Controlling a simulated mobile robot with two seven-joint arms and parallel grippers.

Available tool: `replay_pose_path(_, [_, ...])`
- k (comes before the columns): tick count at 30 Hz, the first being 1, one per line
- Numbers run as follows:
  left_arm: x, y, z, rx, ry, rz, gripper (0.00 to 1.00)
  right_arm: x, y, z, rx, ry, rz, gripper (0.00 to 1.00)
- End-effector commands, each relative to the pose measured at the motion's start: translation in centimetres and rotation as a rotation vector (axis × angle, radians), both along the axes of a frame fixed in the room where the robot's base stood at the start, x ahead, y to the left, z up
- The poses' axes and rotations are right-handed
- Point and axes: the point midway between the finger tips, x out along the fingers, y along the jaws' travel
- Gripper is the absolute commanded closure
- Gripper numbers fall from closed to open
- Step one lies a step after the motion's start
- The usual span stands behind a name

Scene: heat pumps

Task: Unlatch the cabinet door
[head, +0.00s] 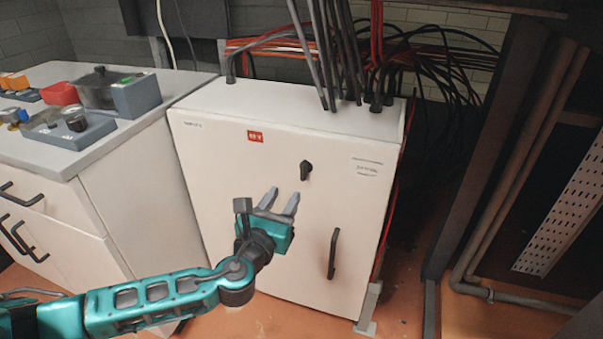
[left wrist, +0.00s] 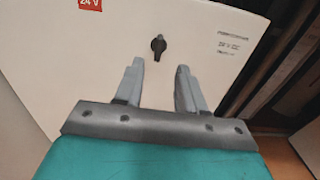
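The white cabinet (head: 225,155) stands with its door shut, facing me. A small black latch knob (head: 306,170) sits in the upper middle of the door, and a black vertical handle (head: 334,253) is lower right of it. My left gripper (head: 279,200) is in front of the door, below and left of the knob in the head view. Its two grey fingers are apart with nothing between them. In the left wrist view the knob (left wrist: 158,47) shows beyond and between the fingertips (left wrist: 160,66), not touched. My right gripper is not in view.
A counter (head: 150,105) with drawers and several devices stands to the left of the cabinet. Black and red cables (head: 345,60) rise from the cabinet top. A dark post and pipes (head: 520,170) stand to the right. Orange floor (head: 270,318) is clear in front.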

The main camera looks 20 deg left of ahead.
Motion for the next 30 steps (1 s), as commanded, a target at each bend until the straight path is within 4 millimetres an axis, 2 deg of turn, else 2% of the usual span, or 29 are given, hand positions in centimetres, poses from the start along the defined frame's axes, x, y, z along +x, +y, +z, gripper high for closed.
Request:
replay_pose_path(9, [6.8,-0.3,-0.1,-0.005,-0.002,0.001,0.61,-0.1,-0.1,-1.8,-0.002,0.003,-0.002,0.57])
replay_pose_path(15, [9.6,-0.4,-0.1,-0.007,0.0,-0.001,0.61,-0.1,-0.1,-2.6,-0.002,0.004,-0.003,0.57])
replay_pose_path(21, [10.7,-0.4,0.0,-0.008,0.003,-0.001,0.61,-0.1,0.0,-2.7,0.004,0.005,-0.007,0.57])
replay_pose_path(29, [10.7,-0.4,0.0,-0.008,0.003,-0.001,0.61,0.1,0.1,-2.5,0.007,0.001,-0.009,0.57])
replay_pose_path(30, [10.7,-0.4,0.0,-0.008,0.003,-0.001,0.64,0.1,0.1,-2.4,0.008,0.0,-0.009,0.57])
